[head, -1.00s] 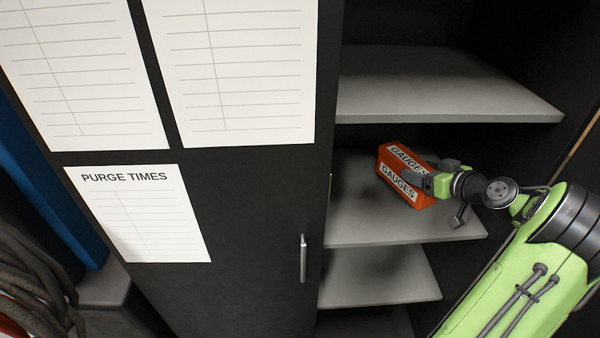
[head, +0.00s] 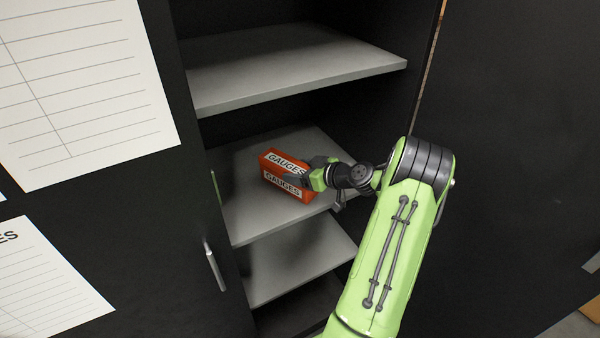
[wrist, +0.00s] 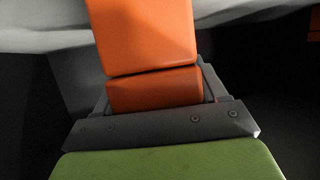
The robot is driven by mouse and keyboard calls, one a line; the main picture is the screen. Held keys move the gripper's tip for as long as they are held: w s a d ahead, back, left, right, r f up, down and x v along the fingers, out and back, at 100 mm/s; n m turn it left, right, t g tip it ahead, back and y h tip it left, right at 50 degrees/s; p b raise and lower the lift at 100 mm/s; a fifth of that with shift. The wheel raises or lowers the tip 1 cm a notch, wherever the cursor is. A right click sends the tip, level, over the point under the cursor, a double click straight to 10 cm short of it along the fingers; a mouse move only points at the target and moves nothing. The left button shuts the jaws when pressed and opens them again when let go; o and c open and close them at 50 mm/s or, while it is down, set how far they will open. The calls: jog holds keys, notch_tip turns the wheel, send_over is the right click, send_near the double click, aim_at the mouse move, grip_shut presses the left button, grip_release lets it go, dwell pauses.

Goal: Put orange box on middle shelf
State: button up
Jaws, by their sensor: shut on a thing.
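The orange box (head: 287,160), labelled GAUGES, is at the middle shelf (head: 255,215) of the open cabinet in the head view. My gripper (head: 305,178) reaches in from the right and is shut on the box. In the wrist view the orange box (wrist: 145,35) rises between the gripper's grey fingers (wrist: 155,98). The box looks slightly tilted over the shelf. I cannot tell whether its underside touches the shelf.
An upper shelf (head: 295,62) is above the box and a lower shelf (head: 300,262) is below; both look empty where visible. A cabinet door with a handle (head: 214,266) is at left, carrying paper sheets (head: 85,85). A dark panel (head: 510,150) stands at right.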

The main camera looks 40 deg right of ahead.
jog(key=o, duration=1.5)
jog(key=shift+r, duration=0.1)
jog(key=v, duration=1.2)
jog(key=shift+r+p, duration=0.1)
jog(key=shift+p, duration=0.3)
